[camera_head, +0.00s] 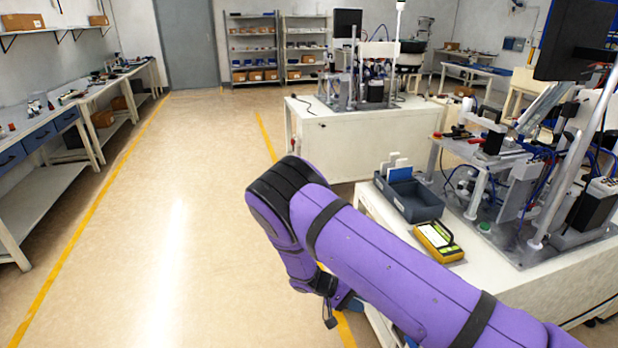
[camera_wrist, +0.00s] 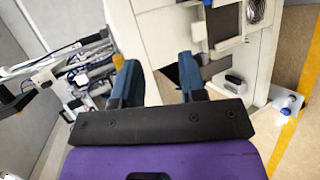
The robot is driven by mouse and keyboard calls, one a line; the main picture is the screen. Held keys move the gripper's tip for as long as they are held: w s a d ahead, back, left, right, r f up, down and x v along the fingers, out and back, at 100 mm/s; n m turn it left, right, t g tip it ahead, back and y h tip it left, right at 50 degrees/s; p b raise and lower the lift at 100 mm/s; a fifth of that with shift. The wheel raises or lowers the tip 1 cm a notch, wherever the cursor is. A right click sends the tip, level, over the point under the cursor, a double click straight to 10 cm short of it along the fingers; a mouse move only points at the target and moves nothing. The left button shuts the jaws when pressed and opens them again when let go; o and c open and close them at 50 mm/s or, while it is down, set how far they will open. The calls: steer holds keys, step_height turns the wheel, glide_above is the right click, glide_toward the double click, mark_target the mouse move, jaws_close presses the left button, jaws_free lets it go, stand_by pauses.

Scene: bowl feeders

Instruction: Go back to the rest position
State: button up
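My purple arm reaches out over the aisle in the head view and bends down at its elbow. My gripper (camera_wrist: 159,75) shows in the wrist view as two blue fingers on a black bar. The fingers stand well apart with nothing visible between them. In the head view the gripper is mostly hidden behind my arm, with only a bit of blue showing low beside the white workbench (camera_head: 374,207).
A grey bin (camera_head: 417,208) and a yellow device (camera_head: 438,242) lie on the near workbench, close to my arm. Machinery (camera_head: 520,170) stands on its right. Another white workbench (camera_head: 345,150) stands behind. The aisle floor (camera_head: 180,200) at left is clear, with benches (camera_head: 45,185) along the wall.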

steer(key=s+d+r+y, duration=0.1)
steer(key=d+r+y, duration=0.2)
steer(key=r, duration=0.9)
steer(key=s+d+r+m+y, duration=0.1)
steer(key=d+r+y, duration=0.15)
steer(key=r, duration=0.95)
steer(key=s+d+r+y, duration=0.15)
steer(key=r+y, duration=0.25)
steer(key=r, duration=0.9)
steer(key=s+d+r+t+y, duration=0.25)
steer(key=s+d+r, duration=0.35)
steer(key=s+r, duration=0.5)
steer(key=s+d+r+n+t, duration=0.1)
steer(key=s+r+t, duration=0.3)
steer(key=s, duration=0.8)
steer(key=shift+s+d+r+n+y, duration=0.3)
steer(key=shift+d+r, duration=0.4)
steer(key=shift+d, duration=0.15)
